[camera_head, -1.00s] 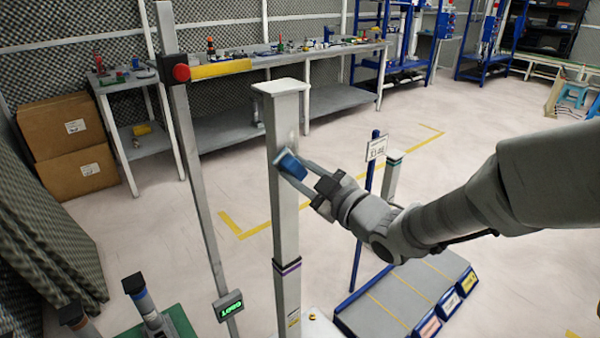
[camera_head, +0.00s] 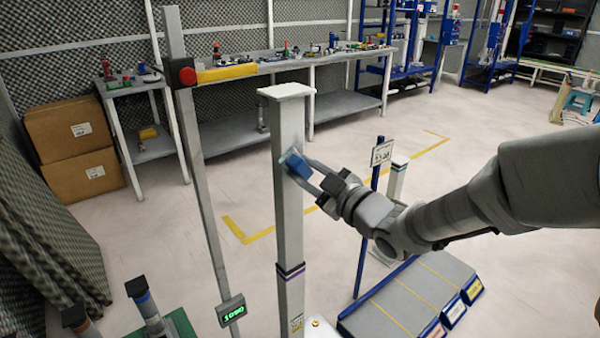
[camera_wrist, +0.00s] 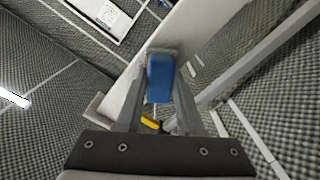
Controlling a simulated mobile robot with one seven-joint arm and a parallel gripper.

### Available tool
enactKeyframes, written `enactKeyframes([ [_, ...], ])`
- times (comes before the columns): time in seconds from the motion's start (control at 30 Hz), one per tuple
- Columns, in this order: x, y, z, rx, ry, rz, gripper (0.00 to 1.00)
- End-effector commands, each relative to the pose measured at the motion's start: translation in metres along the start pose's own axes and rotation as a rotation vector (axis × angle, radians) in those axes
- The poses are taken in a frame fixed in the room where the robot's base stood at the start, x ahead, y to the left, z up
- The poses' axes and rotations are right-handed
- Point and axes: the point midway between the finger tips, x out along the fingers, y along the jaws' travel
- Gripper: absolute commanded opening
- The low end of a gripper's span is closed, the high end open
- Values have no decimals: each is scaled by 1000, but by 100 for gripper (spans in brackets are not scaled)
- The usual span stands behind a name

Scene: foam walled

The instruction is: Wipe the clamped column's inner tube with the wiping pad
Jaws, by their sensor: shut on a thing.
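The clamped column stands upright in the middle of the head view; its pale grey inner tube (camera_head: 290,220) has a flat cap on top and a dark and purple band at its lower end. My gripper (camera_head: 306,172) reaches in from the right and is shut on the blue wiping pad (camera_head: 297,165). The pad's pale face is against the upper part of the tube, or very close to it; contact is hard to tell. In the wrist view the pad (camera_wrist: 160,78) sits between the two fingers, with the pale tube (camera_wrist: 185,35) behind it.
A thin post (camera_head: 195,150) with a red button and a green-lit display (camera_head: 231,309) stands left of the column. A blue sign post (camera_head: 369,220) and a grey sloped rack (camera_head: 410,300) stand to the right. Workbenches (camera_head: 255,65) line the back wall.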

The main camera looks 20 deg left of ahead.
Motion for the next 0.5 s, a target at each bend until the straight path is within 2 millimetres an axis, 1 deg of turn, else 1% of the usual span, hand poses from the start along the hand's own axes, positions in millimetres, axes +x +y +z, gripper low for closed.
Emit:
enactKeyframes([
  [0.1,-1,10,7,0,-2,2,0],
  [0.23,-1,18,12,0,-1,2,0],
  [0.5,1,21,17,-1,0,0,0],
])
